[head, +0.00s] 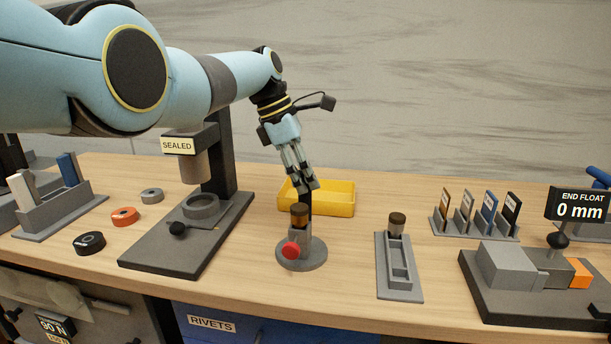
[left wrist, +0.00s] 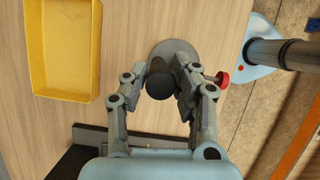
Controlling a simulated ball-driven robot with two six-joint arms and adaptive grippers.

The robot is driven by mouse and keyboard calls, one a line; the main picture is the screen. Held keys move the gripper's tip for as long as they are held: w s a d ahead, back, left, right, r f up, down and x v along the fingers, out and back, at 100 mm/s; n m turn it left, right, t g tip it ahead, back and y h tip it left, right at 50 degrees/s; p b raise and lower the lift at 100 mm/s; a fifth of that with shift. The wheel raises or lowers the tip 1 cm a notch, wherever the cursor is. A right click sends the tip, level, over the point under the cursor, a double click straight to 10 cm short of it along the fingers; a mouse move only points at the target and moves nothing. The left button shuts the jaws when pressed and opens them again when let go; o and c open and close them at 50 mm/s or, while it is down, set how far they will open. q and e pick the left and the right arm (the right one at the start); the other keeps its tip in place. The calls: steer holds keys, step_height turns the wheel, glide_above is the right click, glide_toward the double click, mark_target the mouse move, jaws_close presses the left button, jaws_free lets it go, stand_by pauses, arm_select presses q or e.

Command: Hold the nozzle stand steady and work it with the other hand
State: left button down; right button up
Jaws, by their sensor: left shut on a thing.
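The nozzle stand (head: 302,257) stands upright on the table, with a round grey base, a red knob (head: 291,250) on its front, an amber-and-brown cylinder and a dark post behind it. My left gripper (head: 307,186) reaches down from above and is shut on the stand's dark upper part. In the left wrist view, the fingers (left wrist: 164,74) lie either side of the stand's black top (left wrist: 159,86), over the grey base (left wrist: 178,47). The red knob shows right of the fingers there. The exact finger contact is partly hidden. My right gripper is not in view.
A yellow tray (head: 330,209) lies just behind the stand. A press marked SEALED (head: 187,246) stands left, with rings (head: 124,216) beside it. A grey holder with a brown-topped cylinder (head: 400,280) is to the right, then the END FLOAT gauge (head: 580,205) and a card rack (head: 475,232).

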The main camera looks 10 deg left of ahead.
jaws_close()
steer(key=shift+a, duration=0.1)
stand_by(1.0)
